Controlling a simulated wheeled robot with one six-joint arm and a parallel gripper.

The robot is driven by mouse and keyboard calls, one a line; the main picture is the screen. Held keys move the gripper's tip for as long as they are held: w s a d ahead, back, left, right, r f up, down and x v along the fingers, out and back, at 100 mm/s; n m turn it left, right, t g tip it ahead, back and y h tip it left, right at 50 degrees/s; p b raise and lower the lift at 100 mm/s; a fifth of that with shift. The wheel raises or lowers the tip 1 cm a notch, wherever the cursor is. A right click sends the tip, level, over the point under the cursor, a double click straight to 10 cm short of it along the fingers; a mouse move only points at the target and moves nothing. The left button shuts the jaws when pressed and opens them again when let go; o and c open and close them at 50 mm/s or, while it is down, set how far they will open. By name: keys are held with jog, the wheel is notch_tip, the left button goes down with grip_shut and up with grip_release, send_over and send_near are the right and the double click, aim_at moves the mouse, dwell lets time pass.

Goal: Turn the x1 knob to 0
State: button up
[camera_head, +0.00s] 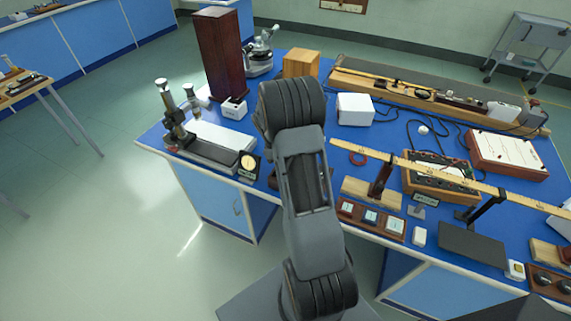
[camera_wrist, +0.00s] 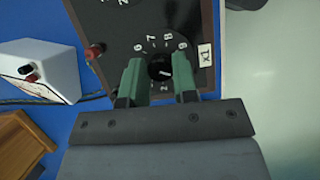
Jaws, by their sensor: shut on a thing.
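The x1 knob (camera_wrist: 159,68) is a small round black knob with a white mark, on a dark dial panel (camera_wrist: 118,22). The white mark points roughly right and slightly down in the wrist view. The digits 6, 7, 8 and 9 show above and around it, and a 2 shows below; the other digits are hidden by my fingers. A white x1 label (camera_wrist: 205,55) sits to the right. My gripper (camera_wrist: 158,66) has its two green fingers on either side of the knob, shut on it. In the head view my arm hides the gripper and knob.
A red-brown terminal (camera_wrist: 95,52) stands on the panel left of the fingers. A white box with a terminal (camera_wrist: 40,72) and a wooden object (camera_wrist: 22,148) lie further left. Open floor (camera_wrist: 275,80) shows beyond the panel at right. A long yellow scale (camera_head: 470,180) crosses the bench.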

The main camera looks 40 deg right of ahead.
jog(key=o, duration=0.9)
jog(key=shift+o, duration=0.2)
jog(key=v, duration=1.3)
jog(key=shift+w+r+b, duration=0.2)
jog(key=shift+r+b, duration=0.15)
jog(key=shift+b, duration=0.05)
jog(key=shift+a, duration=0.1)
